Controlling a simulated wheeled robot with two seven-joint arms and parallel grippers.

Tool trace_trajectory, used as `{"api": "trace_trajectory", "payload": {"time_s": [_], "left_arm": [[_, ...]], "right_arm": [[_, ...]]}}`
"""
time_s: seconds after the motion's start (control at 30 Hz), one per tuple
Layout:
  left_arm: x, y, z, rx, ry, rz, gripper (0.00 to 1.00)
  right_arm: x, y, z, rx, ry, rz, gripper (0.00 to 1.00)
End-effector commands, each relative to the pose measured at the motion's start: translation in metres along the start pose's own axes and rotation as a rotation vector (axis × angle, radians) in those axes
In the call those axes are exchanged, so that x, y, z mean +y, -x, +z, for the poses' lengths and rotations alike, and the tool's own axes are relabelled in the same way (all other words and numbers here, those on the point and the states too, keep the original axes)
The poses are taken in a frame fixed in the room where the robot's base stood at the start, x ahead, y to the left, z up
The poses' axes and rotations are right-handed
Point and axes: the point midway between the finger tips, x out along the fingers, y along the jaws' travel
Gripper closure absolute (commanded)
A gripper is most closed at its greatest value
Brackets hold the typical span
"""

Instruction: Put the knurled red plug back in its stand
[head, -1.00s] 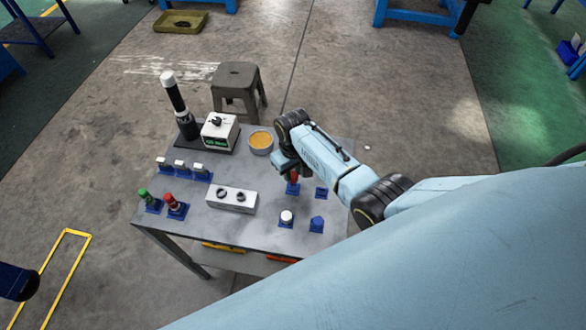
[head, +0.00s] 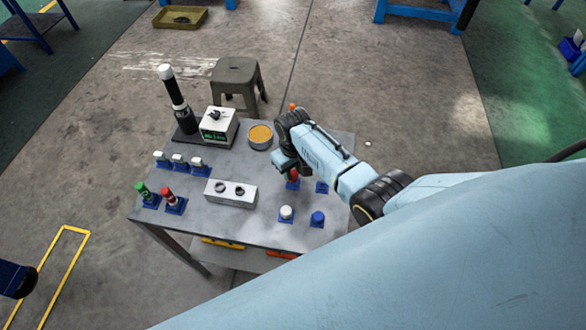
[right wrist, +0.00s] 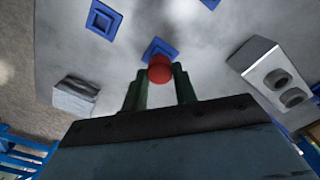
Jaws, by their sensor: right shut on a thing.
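A red plug (head: 294,175) is between the fingers of my right gripper (head: 288,165), near the right side of the grey table. The right wrist view shows its round red end (right wrist: 160,69) between the two fingertips (right wrist: 159,84), which are shut on it. A blue square stand (head: 292,185) lies just below the plug; it also shows behind the plug in the right wrist view (right wrist: 150,47). The plug partly hides the stand, so I cannot tell whether they touch. Knurling is too small to make out.
Another blue stand (head: 322,187) sits to the right. A grey two-hole block (head: 230,194), a red-topped piece (head: 170,197) and a green-topped piece (head: 145,193) are left.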

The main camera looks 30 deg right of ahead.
Motion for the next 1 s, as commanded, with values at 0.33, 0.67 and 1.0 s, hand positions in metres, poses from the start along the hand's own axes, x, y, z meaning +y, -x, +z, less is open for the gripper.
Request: {"api": "trace_trajectory", "payload": {"time_s": [0.33,0.67,1.0], "left_arm": [[0.000,-0.012,0.001,0.000,0.000,0.000,0.44],[0.000,-0.012,0.001,0.001,0.000,0.000,0.44],[0.000,-0.011,0.001,0.001,0.000,-0.001,0.44]], "right_arm": [[0.000,-0.015,-0.001,0.001,0.001,0.000,1.00],[0.000,-0.015,0.000,0.001,0.000,0.000,0.47],[0.000,-0.015,0.000,0.000,0.000,0.000,0.47]]}}
